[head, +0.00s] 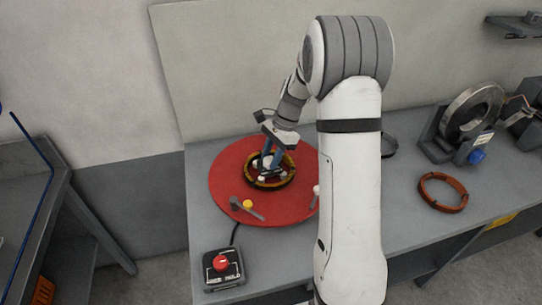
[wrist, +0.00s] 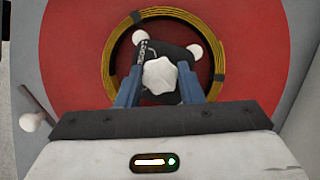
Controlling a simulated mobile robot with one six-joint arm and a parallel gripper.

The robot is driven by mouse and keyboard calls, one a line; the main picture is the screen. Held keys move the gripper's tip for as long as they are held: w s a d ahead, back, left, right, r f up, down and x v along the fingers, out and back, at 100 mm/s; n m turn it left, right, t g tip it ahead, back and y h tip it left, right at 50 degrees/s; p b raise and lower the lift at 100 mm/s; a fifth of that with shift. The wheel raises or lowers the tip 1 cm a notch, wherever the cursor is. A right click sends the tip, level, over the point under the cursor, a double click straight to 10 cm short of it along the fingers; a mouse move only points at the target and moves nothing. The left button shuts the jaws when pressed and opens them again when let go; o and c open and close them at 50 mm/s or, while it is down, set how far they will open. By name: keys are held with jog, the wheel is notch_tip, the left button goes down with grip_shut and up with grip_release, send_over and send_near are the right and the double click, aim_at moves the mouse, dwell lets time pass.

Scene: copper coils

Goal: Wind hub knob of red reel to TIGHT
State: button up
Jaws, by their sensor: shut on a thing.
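The red reel (head: 225,185) is a large flat disc on the grey bench, with a copper-yellow coil (wrist: 112,50) in a ring around its centre. The hub knob (wrist: 160,76) is white and lobed, on a dark hub plate (wrist: 172,48) inside the coil. My gripper (head: 267,168) reaches down into the coil's middle. In the wrist view, its blue fingers (wrist: 160,84) stand on either side of the hub knob and are shut on it. No TIGHT mark is readable; the knob's setting cannot be told.
A lever with a yellow ball (head: 248,204) lies across the reel's front. A box with a red button (head: 221,263) stands front left. An orange coil ring (head: 442,191) and a grey stand with a metal ring (head: 470,112) are at right. My arm hides the bench's middle.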

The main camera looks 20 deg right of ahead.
jog(key=o, duration=1)
jog(key=v, duration=0.7)
jog(key=shift+r+b, duration=0.35)
jog(key=shift+b, duration=0.1)
jog(key=shift+w+d, duration=0.1)
jog(key=shift+d, duration=0.05)
